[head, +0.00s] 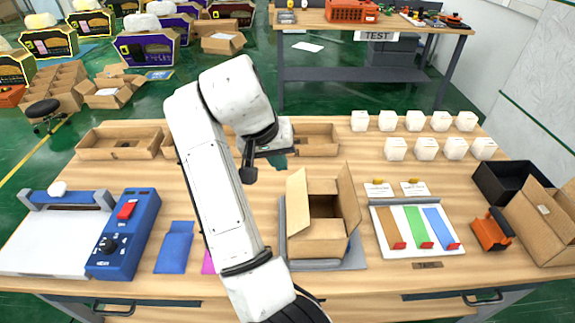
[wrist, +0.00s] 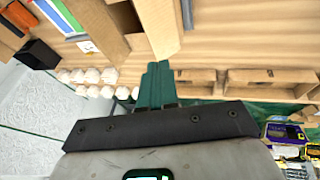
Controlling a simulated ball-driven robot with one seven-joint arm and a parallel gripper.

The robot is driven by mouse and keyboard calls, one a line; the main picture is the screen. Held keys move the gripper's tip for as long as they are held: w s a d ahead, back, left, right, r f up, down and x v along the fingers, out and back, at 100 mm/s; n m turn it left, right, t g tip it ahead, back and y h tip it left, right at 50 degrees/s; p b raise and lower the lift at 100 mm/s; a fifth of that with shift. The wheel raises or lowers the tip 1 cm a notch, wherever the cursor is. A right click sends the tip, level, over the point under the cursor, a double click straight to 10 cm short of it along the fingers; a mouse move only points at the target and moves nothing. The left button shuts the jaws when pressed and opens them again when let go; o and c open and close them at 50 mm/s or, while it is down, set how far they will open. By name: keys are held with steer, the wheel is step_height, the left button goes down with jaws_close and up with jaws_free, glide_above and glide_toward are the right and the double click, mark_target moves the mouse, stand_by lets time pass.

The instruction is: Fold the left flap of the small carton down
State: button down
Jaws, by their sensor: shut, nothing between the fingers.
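The small open carton (head: 318,247) stands on a grey base at the middle front of the table. Its left flap (head: 296,204) stands up, tilted slightly, and its right flap (head: 349,200) also stands up. My gripper (head: 278,163) is shut and empty, behind and just left of the top of the left flap in the head view. In the wrist view, the green fingers (wrist: 155,82) point toward the pale upright flap (wrist: 160,25), close to its edge. I cannot tell whether they touch. Part of the carton (wrist: 95,25) shows beyond it.
A board with coloured strips (head: 376,245) lies right of the carton. Several white boxes (head: 440,122) stand at the back right. Open trays (head: 120,143) line the back edge. A blue control box (head: 125,235) is at the left. Bare table lies behind the carton.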

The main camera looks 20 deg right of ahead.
steer(key=p, duration=0.1)
glide_toward(304, 192)
steer(key=w+f, duration=0.2)
steer(key=shift+s+d+f+p, duration=0.25)
steer(key=shift+d+f+p, duration=0.15)
steer(key=shift+f, duration=0.2)
steer(key=shift+s+d+f+p, duration=0.25)
steer(key=shift+d+f+p, duration=0.1)
steer(key=shift+f, duration=0.25)
steer(key=shift+s+d+f, duration=0.1)
steer(key=shift+d+f, duration=0.25)
steer(key=shift+f, duration=0.1)
steer(key=shift+f, duration=0.1)
